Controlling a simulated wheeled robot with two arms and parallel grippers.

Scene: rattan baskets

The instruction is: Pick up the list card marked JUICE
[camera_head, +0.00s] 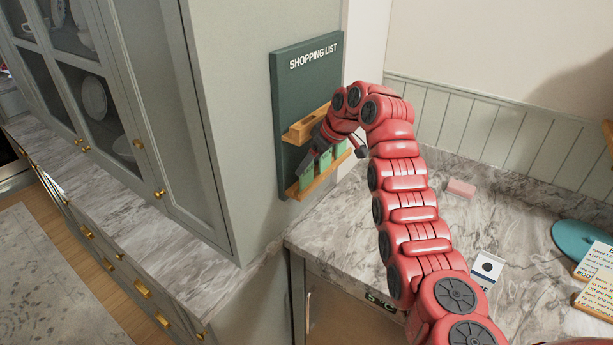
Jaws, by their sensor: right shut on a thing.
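The dark green SHOPPING LIST board (285,85) hangs on the side of the grey cabinet. It has an upper wooden ledge (303,129) and a lower wooden ledge (312,186). Several green cards (308,176) stand along the lower ledge, partly hidden by my right gripper (320,154). No marking on them is readable, so I cannot tell which one is JUICE. My right gripper reaches in from the right, pointing down at the cards, and is shut on a green card. The card is at the lower ledge. My left gripper is out of view.
A marble counter (460,225) lies below and right of the board, with a pink block (461,188), a white card (487,268), a teal round item (580,240) and written cards (598,268). The grey cabinet (215,120) is close on the left.

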